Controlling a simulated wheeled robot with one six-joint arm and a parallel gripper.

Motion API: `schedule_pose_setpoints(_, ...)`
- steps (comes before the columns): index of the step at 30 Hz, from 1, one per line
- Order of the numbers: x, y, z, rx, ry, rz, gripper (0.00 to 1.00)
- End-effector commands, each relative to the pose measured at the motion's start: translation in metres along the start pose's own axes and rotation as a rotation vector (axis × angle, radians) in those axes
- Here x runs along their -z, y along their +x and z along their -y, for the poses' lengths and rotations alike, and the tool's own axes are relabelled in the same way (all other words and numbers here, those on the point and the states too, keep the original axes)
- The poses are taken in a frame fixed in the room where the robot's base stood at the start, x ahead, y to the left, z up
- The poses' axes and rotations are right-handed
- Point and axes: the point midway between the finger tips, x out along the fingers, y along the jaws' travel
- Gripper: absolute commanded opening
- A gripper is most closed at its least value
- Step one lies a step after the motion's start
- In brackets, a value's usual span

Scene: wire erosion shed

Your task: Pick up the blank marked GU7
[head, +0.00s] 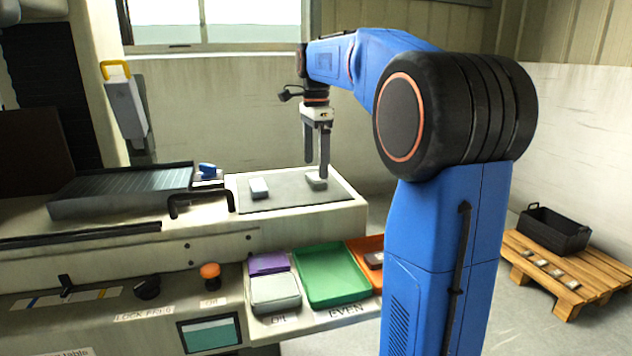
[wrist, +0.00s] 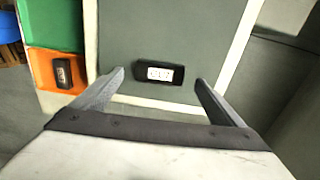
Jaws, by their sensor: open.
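A small dark block with a white label (wrist: 140,70) lies on the grey mat in the wrist view, ahead of and between my finger tips; the small label seems to read GU7. In the head view this blank (head: 316,181) lies on the right of the grey mat (head: 290,195), directly under my gripper (head: 316,167). My gripper is open and points down, its fingers (wrist: 160,81) on either side of the blank in the wrist view. I cannot tell whether they touch it. A second blank (head: 259,188) lies further left on the mat, its marking unreadable.
Green (head: 330,275), purple (head: 268,263) and orange (head: 362,246) trays stand on a lower shelf in front; the orange one holds a dark blank (head: 374,259). A grey lid-like piece (head: 275,293) sits beside the green tray. A pallet (head: 585,270) at right bears a black crate (head: 553,232) and several blanks.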

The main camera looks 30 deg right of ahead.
Motion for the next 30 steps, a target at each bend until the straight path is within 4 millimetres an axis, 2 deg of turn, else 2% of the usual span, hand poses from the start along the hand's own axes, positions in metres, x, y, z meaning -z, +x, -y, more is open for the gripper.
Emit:
schedule_pose_setpoints(3,0.002,0.018,0.0,-0.003,0.0,0.0,0.92)
schedule_pose_setpoints(7,0.001,0.031,0.0,-0.002,0.0,0.0,0.92)
schedule_pose_setpoints(16,0.002,0.035,0.001,0.0,0.0,0.0,0.92)
schedule_pose_setpoints(17,0.002,0.035,0.001,0.0,0.0,0.0,0.9)
schedule_pose_setpoints(24,0.002,0.035,0.001,0.0,0.0,0.0,0.32)
schedule_pose_setpoints(30,0.002,0.035,0.001,0.001,0.0,0.0,0.31)
